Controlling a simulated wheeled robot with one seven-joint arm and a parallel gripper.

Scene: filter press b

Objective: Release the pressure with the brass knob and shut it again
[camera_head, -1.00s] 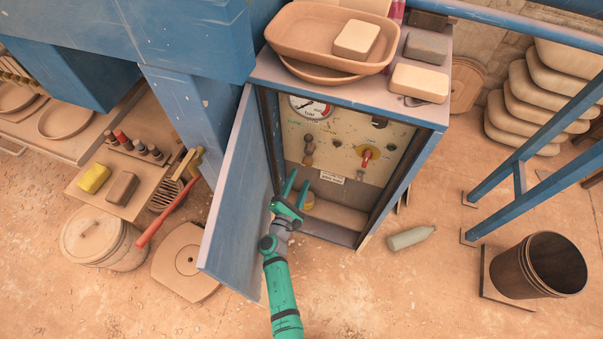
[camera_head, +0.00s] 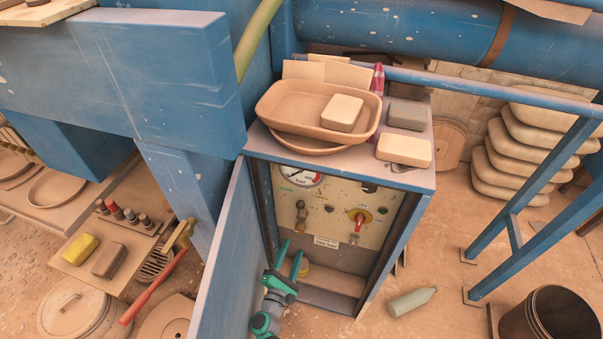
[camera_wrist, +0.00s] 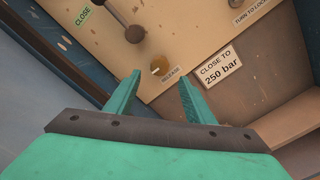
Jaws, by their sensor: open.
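The brass knob (camera_wrist: 160,66) sits on the cream panel beside a "RELEASE" label in the wrist view. In the head view it is a small brownish knob (camera_head: 300,228) low on the left of the panel. My gripper (camera_wrist: 157,82) is open and empty, with its two green fingers pointing at the panel. In the wrist view the knob shows in line with the gap between the fingertips, beyond them; contact is not visible. In the head view my gripper (camera_head: 292,248) is just below the knob. The pressure gauge (camera_head: 300,176) is partly hidden by the cabinet's top edge.
A dark lever (camera_wrist: 134,33) is close above the knob, by a "CLOSE" label. The open blue cabinet door (camera_head: 226,262) stands close on the left. A "CLOSE TO 250 bar" plate (camera_wrist: 220,66) is right of the fingers.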

